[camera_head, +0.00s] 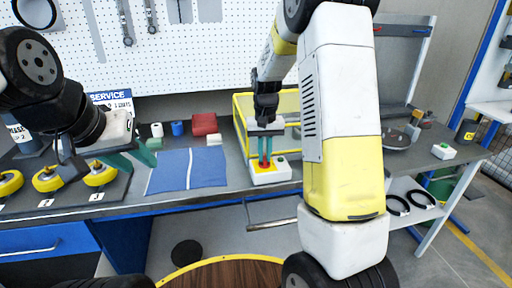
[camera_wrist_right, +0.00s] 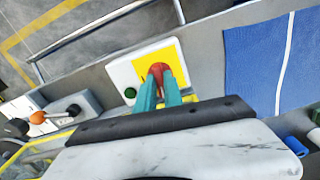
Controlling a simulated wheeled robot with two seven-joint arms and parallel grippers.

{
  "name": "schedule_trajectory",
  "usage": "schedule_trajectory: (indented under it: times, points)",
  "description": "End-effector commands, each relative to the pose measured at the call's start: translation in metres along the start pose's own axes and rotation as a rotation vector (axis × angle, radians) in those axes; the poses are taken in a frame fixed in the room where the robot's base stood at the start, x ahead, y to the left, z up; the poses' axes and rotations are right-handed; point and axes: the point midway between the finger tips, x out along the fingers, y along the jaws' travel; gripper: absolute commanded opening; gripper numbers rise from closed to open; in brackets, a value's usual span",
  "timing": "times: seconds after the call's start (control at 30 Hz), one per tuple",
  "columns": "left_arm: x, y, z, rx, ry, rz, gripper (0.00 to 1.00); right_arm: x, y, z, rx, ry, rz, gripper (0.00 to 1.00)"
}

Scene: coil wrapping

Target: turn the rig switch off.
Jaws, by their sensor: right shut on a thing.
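The rig switch is a white box (camera_head: 270,174) with a yellow top, standing on the bench below my right gripper. In the right wrist view the box (camera_wrist_right: 122,75) shows a red knob (camera_wrist_right: 158,71) and a small green button (camera_wrist_right: 130,93). My right gripper (camera_head: 265,163) points down at the box. Its teal fingers (camera_wrist_right: 163,88) are shut on the red knob, and they partly hide it. My left gripper (camera_head: 134,160) is over the left of the bench, its teal fingers apart and empty.
A blue mat (camera_head: 188,170) with a pale stripe lies left of the switch. Yellow weights (camera_head: 100,175) sit on a dark board at the left. A yellow-framed stand (camera_head: 240,108) is just behind the switch. A round wooden table top (camera_head: 225,274) is in front.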

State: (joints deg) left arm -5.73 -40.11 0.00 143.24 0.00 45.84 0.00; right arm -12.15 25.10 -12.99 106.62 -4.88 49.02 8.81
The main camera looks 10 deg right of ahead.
Motion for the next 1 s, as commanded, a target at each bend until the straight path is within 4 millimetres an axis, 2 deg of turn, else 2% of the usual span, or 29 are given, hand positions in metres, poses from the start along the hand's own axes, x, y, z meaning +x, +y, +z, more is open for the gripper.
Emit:
schedule_trajectory:
  times: [0.3,0.83,0.87,0.9,0.97,1.0]
  points:
    - [0.0,0.0,0.0,0.0,0.0,0.0,0.36,-0.0004,0.0003,-0.0008,-0.119,0.002,0.0,0.0]
    - [0.0,0.0,0.0,0.0,0.0,0.0,0.36,-0.0004,0.0001,-0.0008,-0.143,0.003,0.001,0.0]
    - [0.0,0.0,0.0,0.0,0.0,0.0,0.36,-0.0004,0.0001,-0.0008,-0.143,0.003,0.001,0.14]
    - [0.0,0.0,0.0,0.0,0.0,0.0,0.36,-0.0004,0.0001,-0.0008,-0.143,0.003,0.001,0.22]
    - [0.0,0.0,0.0,0.0,0.0,0.0,0.36,-0.0004,0.0001,-0.0007,-0.142,0.002,0.001,0.33]
    - [0.0,0.0,0.0,0.0,0.0,0.0,0.36,-0.0003,0.0,-0.0006,-0.142,0.002,0.001,0.34]
